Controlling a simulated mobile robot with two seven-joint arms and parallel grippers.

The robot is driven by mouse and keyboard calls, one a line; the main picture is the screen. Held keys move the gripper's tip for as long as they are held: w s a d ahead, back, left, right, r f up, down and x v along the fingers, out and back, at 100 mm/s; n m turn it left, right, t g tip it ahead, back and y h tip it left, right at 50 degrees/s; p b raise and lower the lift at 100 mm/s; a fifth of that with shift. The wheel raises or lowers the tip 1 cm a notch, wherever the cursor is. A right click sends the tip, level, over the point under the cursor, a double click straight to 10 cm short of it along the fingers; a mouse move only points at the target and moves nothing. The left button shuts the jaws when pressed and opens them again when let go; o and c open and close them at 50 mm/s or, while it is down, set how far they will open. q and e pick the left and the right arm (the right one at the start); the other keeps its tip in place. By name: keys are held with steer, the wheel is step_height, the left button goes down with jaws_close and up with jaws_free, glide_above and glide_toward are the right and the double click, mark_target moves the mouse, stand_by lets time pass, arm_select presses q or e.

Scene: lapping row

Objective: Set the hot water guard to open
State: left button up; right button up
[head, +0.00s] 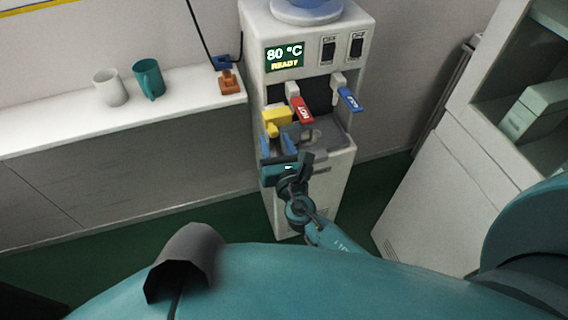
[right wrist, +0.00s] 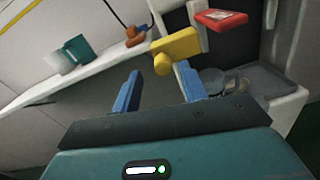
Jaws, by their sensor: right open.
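The water dispenser (head: 329,170) stands upright with a display reading "80 °C READY". A yellow piece (head: 277,120), which looks like the hot water guard, sits just left of the red HOT lever (head: 302,109). The yellow piece also shows in the right wrist view (right wrist: 178,46), with a rounded knob at its lower left. My right gripper (head: 278,146) is open and empty, just below the yellow piece. In the right wrist view its blue fingertips (right wrist: 158,78) are apart, with the yellow piece beyond them. I cannot tell whether they touch it. My left gripper is not in view.
A blue lever (head: 348,99) is right of the red one, above a drip tray (head: 318,137). Two switches (head: 343,49) are above. A white shelf (head: 190,101) at left holds a white mug (head: 111,88), a teal mug (head: 149,79) and an orange block (head: 229,82).

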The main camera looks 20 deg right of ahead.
steer(key=s, duration=0.9)
steer(key=shift+s+b, duration=0.2)
steer(key=shift+b, duration=0.2)
